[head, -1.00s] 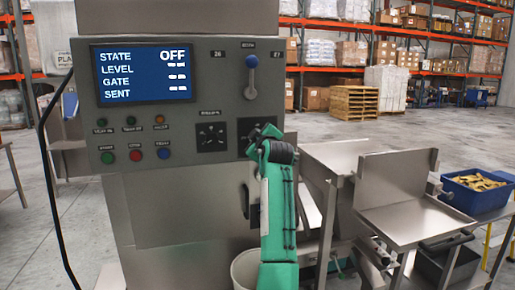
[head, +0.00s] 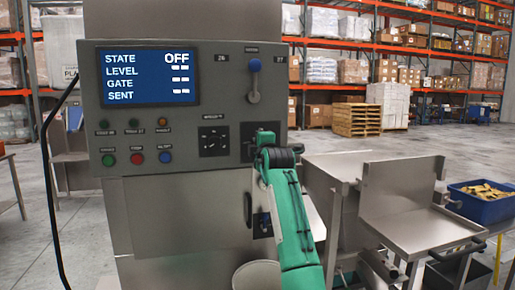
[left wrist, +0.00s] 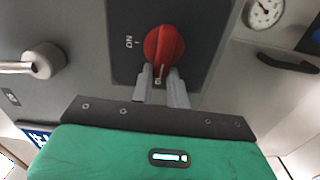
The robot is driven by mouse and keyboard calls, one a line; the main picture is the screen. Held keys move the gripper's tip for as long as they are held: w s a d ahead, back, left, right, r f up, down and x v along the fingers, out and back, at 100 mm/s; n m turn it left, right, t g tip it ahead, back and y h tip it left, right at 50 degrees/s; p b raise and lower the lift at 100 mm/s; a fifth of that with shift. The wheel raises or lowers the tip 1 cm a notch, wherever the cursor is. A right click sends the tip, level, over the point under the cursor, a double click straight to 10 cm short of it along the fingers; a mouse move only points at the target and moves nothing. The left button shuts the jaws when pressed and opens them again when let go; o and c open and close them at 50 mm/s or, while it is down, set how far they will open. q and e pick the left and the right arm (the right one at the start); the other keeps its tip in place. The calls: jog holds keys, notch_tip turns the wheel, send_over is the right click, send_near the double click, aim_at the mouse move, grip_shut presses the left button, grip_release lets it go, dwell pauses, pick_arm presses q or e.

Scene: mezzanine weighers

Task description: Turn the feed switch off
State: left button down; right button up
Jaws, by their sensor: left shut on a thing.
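The red feed switch knob (left wrist: 164,46) sits on a dark square plate (left wrist: 122,72) in the left wrist view. The plate has an ON mark, and another mark near my fingers that is partly covered. My left gripper (left wrist: 163,82) reaches the knob with both fingers and is shut on it. In the head view my left gripper (head: 262,140) is at the control panel (head: 225,80), over the dark plate (head: 247,129), and hides the knob. The display (head: 150,76) reads STATE OFF. My right gripper is in neither view.
A blue-knobbed lever (head: 253,80) and a black dial (head: 213,141) are beside the switch on the panel. Several small buttons are at the left. A steel chute (head: 400,205) and a blue bin (head: 485,205) stand at the right. A white bucket (head: 257,275) is below.

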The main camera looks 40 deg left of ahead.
pick_arm(q)
jog(key=shift+f+n, duration=0.2)
jog(key=shift+n, duration=0.1)
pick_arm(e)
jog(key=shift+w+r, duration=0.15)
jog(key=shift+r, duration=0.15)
pick_arm(q)
jog(key=c, duration=1.4)
grip_release()
jog(key=shift+o, duration=0.2)
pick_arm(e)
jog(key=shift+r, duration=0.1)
